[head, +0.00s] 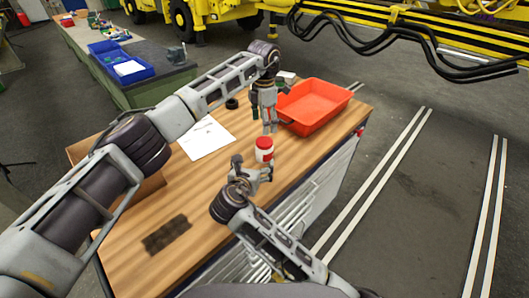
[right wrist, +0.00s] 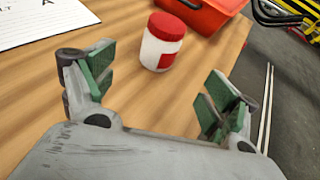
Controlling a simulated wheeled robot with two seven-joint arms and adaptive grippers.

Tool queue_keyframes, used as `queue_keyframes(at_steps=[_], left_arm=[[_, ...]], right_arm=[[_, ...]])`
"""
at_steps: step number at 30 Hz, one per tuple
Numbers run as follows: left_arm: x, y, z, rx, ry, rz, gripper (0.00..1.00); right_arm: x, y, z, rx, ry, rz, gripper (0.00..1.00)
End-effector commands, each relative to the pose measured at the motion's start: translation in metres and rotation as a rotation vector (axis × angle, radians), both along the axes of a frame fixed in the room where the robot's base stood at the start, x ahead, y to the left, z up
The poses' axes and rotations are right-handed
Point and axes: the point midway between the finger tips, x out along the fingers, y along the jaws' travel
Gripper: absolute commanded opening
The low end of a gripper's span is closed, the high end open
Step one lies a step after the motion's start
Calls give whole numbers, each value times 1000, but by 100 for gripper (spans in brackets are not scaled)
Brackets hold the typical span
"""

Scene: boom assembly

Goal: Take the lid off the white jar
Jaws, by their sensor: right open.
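The white jar (head: 263,156) stands upright on the wooden table with its red lid (head: 264,142) on top. In the right wrist view the jar (right wrist: 152,51) shows a red patch on its side, and the lid (right wrist: 167,26) is on it. My right gripper (head: 253,169) is open and empty, just on the near side of the jar. In the right wrist view its green-padded fingers (right wrist: 157,88) are spread wide, with the jar beyond them. My left gripper (head: 266,126) points down just behind the jar, apart from it; its finger opening is too small to judge.
A red-orange bin (head: 314,103) stands at the table's back right. A white sheet of paper (head: 205,140) lies left of the jar. A dark mat (head: 167,233) lies at the front left. A small dark round object (head: 232,103) is near the back edge. The table's right edge is close to the jar.

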Motion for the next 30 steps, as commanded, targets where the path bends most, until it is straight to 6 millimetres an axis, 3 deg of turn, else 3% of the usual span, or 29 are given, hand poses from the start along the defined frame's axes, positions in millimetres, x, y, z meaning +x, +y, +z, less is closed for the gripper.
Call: queue_keyframes(at_steps=[11,30], left_arm=[[0,0,0,-1,1,0,74],[0,0,0,-1,1,0,74]], right_arm=[[19,-5,-8,-1,-1,-1,87],[85,-22,-36,1,0,-1,87]])
